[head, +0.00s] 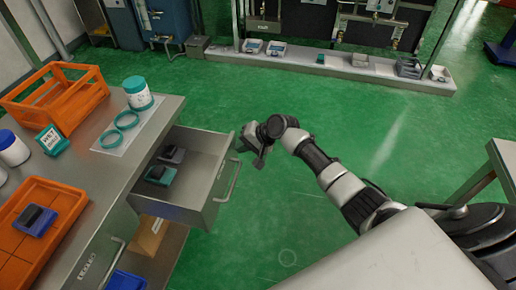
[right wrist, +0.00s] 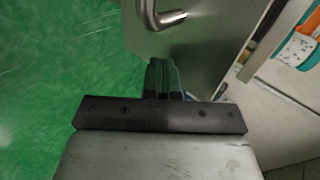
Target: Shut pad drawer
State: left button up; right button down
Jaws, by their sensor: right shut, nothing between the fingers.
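The pad drawer (head: 193,167) is pulled out from the grey metal cabinet (head: 165,115) at the left in the head view. It holds a few dark and teal pads (head: 160,175). Its bar handle (head: 227,182) is on the front panel, which also fills the upper middle of the right wrist view (right wrist: 205,45). My right gripper (head: 249,152) is shut and empty, at the far end of the drawer front. In the right wrist view its fingers (right wrist: 163,78) point at the front panel, with the handle (right wrist: 165,18) above. Contact cannot be told. My left gripper is out of view.
Below the drawer is an open shelf with a cardboard box (head: 150,236). The green floor (head: 310,100) beyond my right arm is clear.

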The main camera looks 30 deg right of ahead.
jog(key=b, duration=0.5)
send_over(201, 154)
jog(key=shift+f, duration=0.15)
jog(key=shift+w+a+b, duration=0.4)
jog(key=shift+w+a, duration=0.15)
jog(key=shift+a, duration=0.05)
